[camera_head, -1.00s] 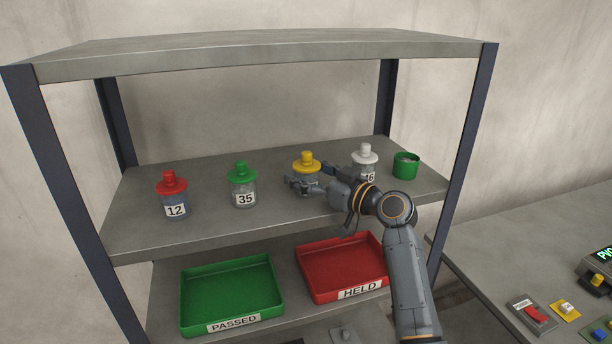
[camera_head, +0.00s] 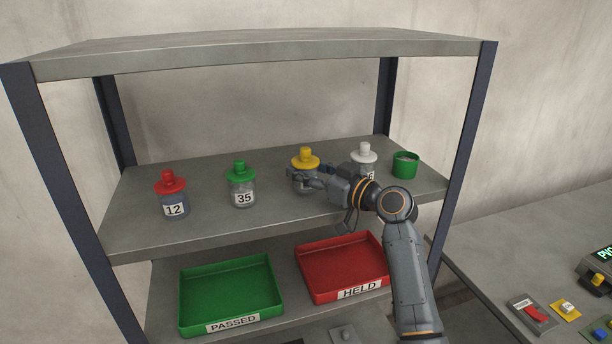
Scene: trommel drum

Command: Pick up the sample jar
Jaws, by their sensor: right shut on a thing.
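Several jars stand in a row on the middle shelf. A jar with a red lid (camera_head: 171,182) is labelled 12, and one with a green lid (camera_head: 240,168) is labelled 35. My right gripper (camera_head: 303,179) is shut on the yellow-lidded jar (camera_head: 305,157); its fingers cover much of the jar's body, and no label shows on it. The white-lidded jar (camera_head: 363,154) stands just behind and right of my gripper, which partly hides its label. I cannot tell whether the held jar is clear of the shelf. My left gripper is out of view.
A small green cup (camera_head: 404,165) stands at the shelf's right end. A green PASSED tray (camera_head: 231,291) and a red HELD tray (camera_head: 343,267) lie on the shelf below. Posts and a top board frame the shelf (camera_head: 140,225). A bench with controls (camera_head: 533,315) is at right.

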